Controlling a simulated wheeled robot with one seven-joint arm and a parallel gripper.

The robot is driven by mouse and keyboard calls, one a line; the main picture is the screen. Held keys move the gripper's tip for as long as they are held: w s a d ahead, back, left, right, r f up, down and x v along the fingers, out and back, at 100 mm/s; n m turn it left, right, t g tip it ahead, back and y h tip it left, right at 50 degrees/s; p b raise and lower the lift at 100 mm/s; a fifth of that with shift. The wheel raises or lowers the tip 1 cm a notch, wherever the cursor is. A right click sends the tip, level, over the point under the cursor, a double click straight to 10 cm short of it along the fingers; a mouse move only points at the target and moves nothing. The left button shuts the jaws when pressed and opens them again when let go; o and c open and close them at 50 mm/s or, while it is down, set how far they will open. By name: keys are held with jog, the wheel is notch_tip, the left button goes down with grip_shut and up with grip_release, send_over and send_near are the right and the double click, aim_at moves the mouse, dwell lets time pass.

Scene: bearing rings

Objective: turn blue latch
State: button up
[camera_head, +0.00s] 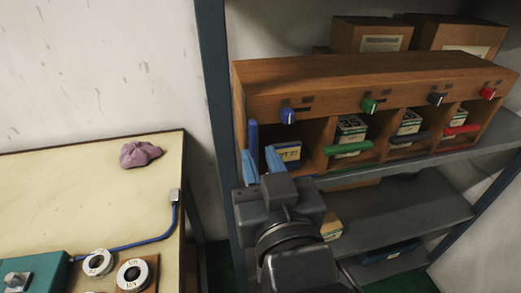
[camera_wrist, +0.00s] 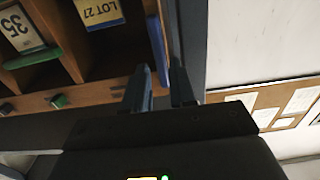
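The blue latch (camera_head: 288,116) is a small knob on the front upper rail of a wooden cabinet (camera_head: 340,72), above its leftmost compartment. A blue bar (camera_head: 253,138) stands upright at that compartment's left edge and also shows in the wrist view (camera_wrist: 157,50). In the wrist view my fingers (camera_wrist: 162,90) point towards the bar; I cannot make out the blue latch there.
Green (camera_head: 369,105), black (camera_head: 436,99) and red (camera_head: 488,93) latches sit further right, with coloured bars across their compartments. A box labelled LOT 27 (camera_wrist: 98,10) lies in the leftmost compartment. A shelf post (camera_head: 214,100) stands left; a table (camera_head: 70,200) holds a purple cloth (camera_head: 140,153).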

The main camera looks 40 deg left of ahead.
aim_at(253, 146)
jog(key=shift+x, duration=1.15)
grip_shut()
